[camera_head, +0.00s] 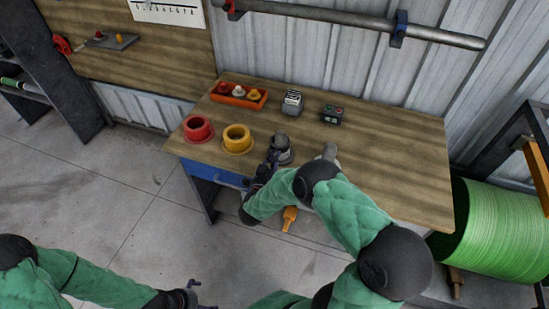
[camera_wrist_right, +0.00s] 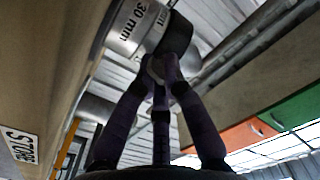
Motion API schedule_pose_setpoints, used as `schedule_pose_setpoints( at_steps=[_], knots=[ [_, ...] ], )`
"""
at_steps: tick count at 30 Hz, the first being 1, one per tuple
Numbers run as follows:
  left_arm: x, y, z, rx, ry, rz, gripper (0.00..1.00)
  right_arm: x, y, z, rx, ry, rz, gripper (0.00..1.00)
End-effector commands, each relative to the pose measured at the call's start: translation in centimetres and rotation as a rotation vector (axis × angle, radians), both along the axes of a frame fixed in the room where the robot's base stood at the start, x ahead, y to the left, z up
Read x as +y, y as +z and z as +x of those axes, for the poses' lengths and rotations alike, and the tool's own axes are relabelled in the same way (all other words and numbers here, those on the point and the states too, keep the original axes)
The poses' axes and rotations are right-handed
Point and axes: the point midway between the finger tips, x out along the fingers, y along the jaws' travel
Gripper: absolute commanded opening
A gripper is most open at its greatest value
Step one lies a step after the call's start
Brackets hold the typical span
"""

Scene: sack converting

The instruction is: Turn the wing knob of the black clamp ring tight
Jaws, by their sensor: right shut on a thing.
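My right gripper (camera_head: 272,160) reaches up to a dark grey round part (camera_head: 281,146) at the front edge of the workbench. In the right wrist view, a silver cylinder marked "30 mm" (camera_wrist_right: 133,24) carries the black clamp ring (camera_wrist_right: 178,36). The fingertips of my right gripper (camera_wrist_right: 160,70) are closed together just under the ring, shut on its wing knob. The fingers mostly hide the knob, so its angle cannot be told. My left gripper (camera_head: 195,296) is low at the bottom of the head view, with its fingers apart and empty, away from the bench.
The wooden bench (camera_head: 400,165) holds a red ring (camera_head: 198,128), a yellow ring (camera_head: 237,138), an orange tray (camera_head: 238,95) and two small devices (camera_head: 292,102). An orange-handled item (camera_head: 289,218) hangs below the front edge. A green roll (camera_head: 490,230) stands at right.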

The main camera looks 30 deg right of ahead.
Motion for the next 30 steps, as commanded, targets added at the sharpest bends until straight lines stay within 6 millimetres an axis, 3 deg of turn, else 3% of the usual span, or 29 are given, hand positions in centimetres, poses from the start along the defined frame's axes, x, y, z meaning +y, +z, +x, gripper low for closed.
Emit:
schedule_pose_setpoints(
  at_steps=[30],
  knots=[
    [0.0,-4.4,0.0,0.0,0.0,0.0,1.0,0.2,-0.3,0.2,-0.531,0.0,0.471,0.0]
  ],
)
